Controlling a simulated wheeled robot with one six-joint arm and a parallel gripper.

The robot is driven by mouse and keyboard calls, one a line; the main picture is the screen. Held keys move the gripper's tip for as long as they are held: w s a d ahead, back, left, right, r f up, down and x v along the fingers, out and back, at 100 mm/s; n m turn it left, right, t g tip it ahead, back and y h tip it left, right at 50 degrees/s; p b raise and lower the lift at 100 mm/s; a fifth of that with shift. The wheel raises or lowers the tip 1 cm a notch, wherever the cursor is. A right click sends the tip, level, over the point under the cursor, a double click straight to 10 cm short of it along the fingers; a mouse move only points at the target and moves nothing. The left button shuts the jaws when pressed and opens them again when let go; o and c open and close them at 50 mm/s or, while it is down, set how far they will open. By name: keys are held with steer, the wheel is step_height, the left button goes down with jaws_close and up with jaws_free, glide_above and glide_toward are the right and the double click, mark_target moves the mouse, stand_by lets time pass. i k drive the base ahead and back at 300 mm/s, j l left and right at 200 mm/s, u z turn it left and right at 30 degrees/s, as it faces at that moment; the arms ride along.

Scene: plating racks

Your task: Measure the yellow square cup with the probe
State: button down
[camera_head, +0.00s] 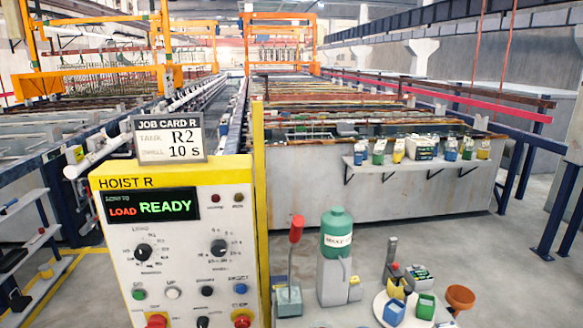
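On a round white tray (381,305) at the bottom right stand a blue square cup (394,313) and a green square cup (425,307). Behind them is a small yellow item (402,282), partly hidden; it may be the yellow square cup, but I cannot tell for sure. An upright grey and black handled tool (391,251) stands just behind it and may be the probe. A small dark meter-like box (420,275) with a green display is beside it. My gripper is not in view.
A hoist control panel (180,270) with a job card (170,142) fills the left front. Near the tray are a red-handled lever (296,230), a green-topped bottle (337,230) and an orange funnel-like cup (460,297). A wall shelf (410,167) holds several coloured containers.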

mark_target(392, 268)
steer(key=l, duration=0.1)
steer(key=i+l+z, duration=0.15)
steer(key=i, duration=0.25)
steer(key=i+l+z, duration=0.2)
steer(key=i, duration=0.25)
steer(key=k+j, duration=0.05)
steer(key=j, duration=0.05)
